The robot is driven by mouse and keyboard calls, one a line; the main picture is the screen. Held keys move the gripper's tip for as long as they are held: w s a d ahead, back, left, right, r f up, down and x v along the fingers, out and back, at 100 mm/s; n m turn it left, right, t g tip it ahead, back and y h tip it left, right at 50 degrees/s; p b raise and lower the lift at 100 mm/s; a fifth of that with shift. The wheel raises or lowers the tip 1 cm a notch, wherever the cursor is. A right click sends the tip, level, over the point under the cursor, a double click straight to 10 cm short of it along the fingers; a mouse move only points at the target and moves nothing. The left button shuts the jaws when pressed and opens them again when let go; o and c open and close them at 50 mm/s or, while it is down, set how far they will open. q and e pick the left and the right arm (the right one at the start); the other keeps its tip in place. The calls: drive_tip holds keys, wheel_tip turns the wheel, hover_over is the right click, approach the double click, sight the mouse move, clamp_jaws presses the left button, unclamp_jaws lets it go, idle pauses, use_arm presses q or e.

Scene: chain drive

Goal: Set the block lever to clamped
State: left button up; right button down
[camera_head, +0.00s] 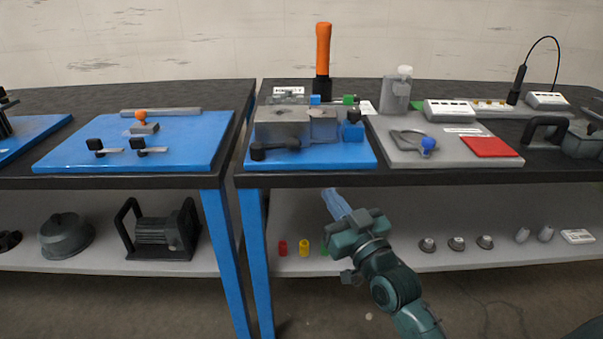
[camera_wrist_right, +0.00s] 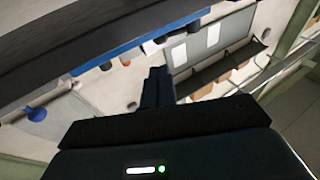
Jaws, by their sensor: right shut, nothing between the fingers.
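A grey metal block (camera_head: 283,124) stands on a blue plate (camera_head: 325,159) on the bench. A black lever (camera_head: 272,151) lies roughly sideways along its front. A small blue block (camera_head: 352,131) with a black knob (camera_head: 354,117) stands at its right end. I cannot tell from the picture which setting the lever is in. My right gripper (camera_head: 333,199) is shut and empty, in front of the bench edge, below and right of the lever and apart from it. Its closed fingers also show in the right wrist view (camera_wrist_right: 158,85). My left gripper is not in view.
An orange-handled tool (camera_head: 323,60) stands behind the block. A grey plate (camera_head: 400,157) with a blue ball knob (camera_head: 428,144) and a red pad (camera_head: 489,147) lies to the right. The lower shelf (camera_head: 380,255) carries small parts. The space before the bench looks free.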

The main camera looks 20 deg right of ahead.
sight(299, 145)
drive_tip(key=b+x, duration=0.1)
drive_tip(key=x, duration=1.2)
drive_tip(key=shift+w, duration=0.35)
drive_tip(key=shift+r, duration=0.1)
drive_tip(key=shift+w, duration=0.65)
drive_tip(key=shift+w+d+r, duration=0.15)
drive_tip(key=shift+d+r, duration=0.1)
drive_tip(key=shift+r, duration=0.15)
